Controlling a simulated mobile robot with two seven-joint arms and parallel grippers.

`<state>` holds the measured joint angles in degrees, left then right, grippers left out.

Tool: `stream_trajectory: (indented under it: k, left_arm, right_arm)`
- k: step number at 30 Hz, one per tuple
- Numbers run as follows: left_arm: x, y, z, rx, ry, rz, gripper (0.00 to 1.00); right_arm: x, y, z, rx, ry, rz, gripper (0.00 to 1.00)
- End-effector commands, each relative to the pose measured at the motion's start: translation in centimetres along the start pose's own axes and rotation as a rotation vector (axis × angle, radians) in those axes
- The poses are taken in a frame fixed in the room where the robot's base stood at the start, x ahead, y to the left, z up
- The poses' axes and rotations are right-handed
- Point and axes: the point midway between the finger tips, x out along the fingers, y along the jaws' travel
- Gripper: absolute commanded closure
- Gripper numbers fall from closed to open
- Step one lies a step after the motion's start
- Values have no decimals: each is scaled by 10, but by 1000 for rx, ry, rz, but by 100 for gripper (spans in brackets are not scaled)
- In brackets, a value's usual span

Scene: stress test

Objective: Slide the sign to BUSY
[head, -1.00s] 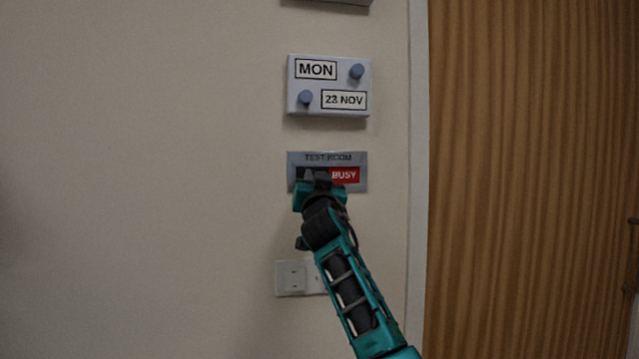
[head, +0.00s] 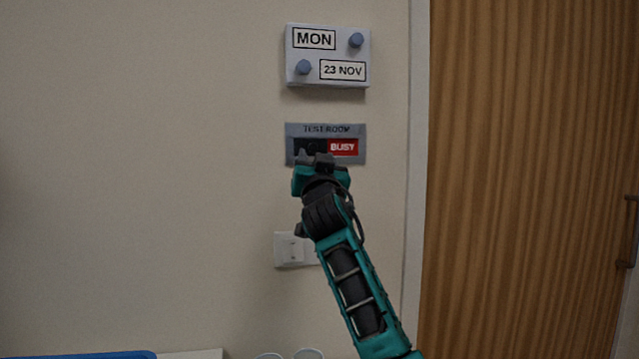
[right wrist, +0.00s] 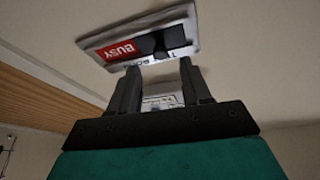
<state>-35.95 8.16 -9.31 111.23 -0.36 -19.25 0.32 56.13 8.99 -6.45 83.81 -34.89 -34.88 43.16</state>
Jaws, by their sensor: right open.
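The sign (head: 350,130) is a grey plate on the wall, headed TEST ROOM. Its red BUSY panel (head: 343,147) shows at the right of the slot, and a black slider (head: 308,146) covers the left part. In the right wrist view the sign (right wrist: 191,17) appears upside down, with the BUSY panel (right wrist: 119,50) and the dark slider (right wrist: 163,41) beside it. My right gripper (head: 316,160) is just below the slider in the head view. In its wrist view the gripper (right wrist: 160,82) has its fingers apart, empty, close to the sign's edge. My left gripper is out of view.
A MON, 23 NOV calendar box (head: 329,56) with two knobs is on the wall above the sign. A light switch (head: 289,250) sits below. A wooden door (head: 520,180) stands at right. A blue object (head: 80,355) and cup rims (head: 308,354) show at the bottom edge.

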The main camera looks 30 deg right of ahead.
Motion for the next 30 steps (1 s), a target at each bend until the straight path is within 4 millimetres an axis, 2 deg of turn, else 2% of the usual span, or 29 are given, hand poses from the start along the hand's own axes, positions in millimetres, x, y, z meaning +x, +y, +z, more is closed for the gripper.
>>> stream_trajectory:
  k: [9, 15, 30]
  left_arm:
    - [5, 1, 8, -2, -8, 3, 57]
    - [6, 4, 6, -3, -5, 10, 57]
    - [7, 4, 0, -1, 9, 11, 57]
  right_arm:
    - [-55, 0, 1, 2, 0, -1, 52]
    - [-76, 0, 1, 0, -1, -1, 52]
    - [-81, 0, 0, -1, -1, 0, 52]
